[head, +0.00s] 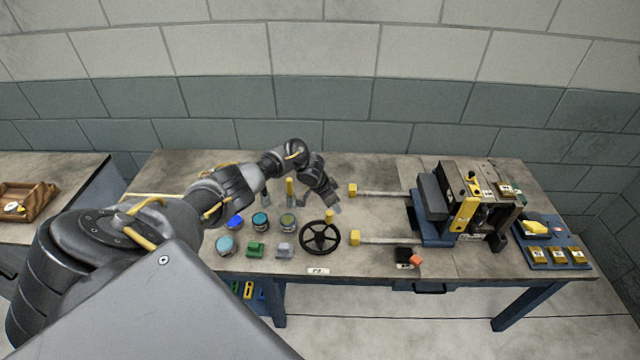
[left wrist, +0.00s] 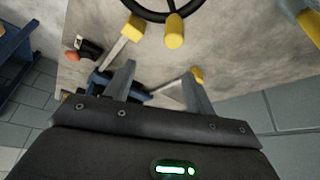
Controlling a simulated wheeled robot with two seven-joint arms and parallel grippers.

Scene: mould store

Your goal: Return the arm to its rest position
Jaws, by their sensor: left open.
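My left arm comes in from the left and reaches over the workbench (head: 380,215). Its left gripper (head: 334,207) hangs over the bench, behind the black handwheel (head: 320,252) and left of the yellow-ended bars. In the left wrist view the two fingers of the left gripper (left wrist: 160,88) stand apart with nothing held between them. The handwheel (left wrist: 150,12) and its yellow knob (left wrist: 174,30) show at the top of that view. The exact height of the gripper above the bench is hard to tell. My right gripper is in neither view.
Two yellow-ended bars (head: 355,238) point left from the mould machine (head: 470,205). A blue tray (head: 575,262) is at right. A wooden tray (head: 38,200) is on the left table.

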